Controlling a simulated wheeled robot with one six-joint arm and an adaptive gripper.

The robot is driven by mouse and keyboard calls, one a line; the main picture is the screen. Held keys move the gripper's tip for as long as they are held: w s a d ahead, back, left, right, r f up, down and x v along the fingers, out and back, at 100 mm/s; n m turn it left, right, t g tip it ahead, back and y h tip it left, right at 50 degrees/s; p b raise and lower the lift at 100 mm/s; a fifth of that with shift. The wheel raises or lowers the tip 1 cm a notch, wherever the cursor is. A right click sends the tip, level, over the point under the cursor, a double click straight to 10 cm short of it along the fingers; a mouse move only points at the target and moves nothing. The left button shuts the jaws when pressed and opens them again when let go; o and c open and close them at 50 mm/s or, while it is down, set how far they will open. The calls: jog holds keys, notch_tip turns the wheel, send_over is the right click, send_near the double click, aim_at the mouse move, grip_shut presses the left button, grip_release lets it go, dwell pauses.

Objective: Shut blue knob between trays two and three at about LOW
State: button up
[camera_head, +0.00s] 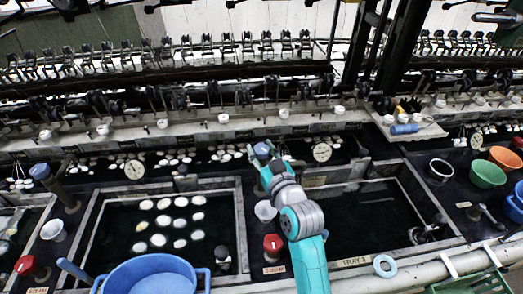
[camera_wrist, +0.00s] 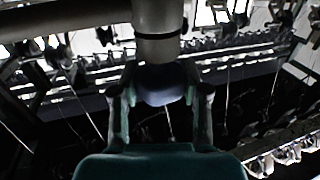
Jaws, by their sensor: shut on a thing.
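The blue knob (camera_head: 262,149) stands on the dark strip between the white-dotted tray (camera_head: 240,220) and the tray to its right (camera_head: 441,215). My teal gripper (camera_head: 262,160) reaches it from the front. In the wrist view the knob (camera_wrist: 162,82) is dark blue-grey, at the end of a pale pipe (camera_wrist: 157,30), and my gripper (camera_wrist: 160,91) has a finger on each side of it, shut on it. The knob's markings and any LOW label cannot be read. My arm hides part of the strip.
A red knob (camera_head: 272,244) and a white cup (camera_head: 265,211) stand near my arm. A gauge (camera_head: 322,152) is behind right. Another blue knob (camera_head: 40,172) is far left. A blue basin (camera_head: 150,275) is at the front; green (camera_head: 487,174) and orange bowls (camera_head: 505,157) are right.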

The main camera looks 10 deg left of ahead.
jog(key=shift+m+t+h, duration=0.4)
jog(key=shift+m+h, duration=0.1)
jog(key=shift+h, duration=0.2)
jog(key=shift+a+m+t+h, duration=0.1)
jog(key=shift+m+t+h, duration=0.4)
jog(key=shift+m+h, duration=0.6)
jog(key=shift+m+t+h, duration=0.4)
jog(key=shift+m+h, duration=0.7)
jog(key=shift+h, duration=1.1)
jog(key=shift+m+h, duration=0.4)
jog(key=shift+h, duration=0.2)
jog(key=o, duration=1.2)
jog(key=shift+c, duration=0.2)
jog(key=shift+s, duration=0.1)
jog(key=s, duration=1.1)
jog(key=shift+s, duration=0.4)
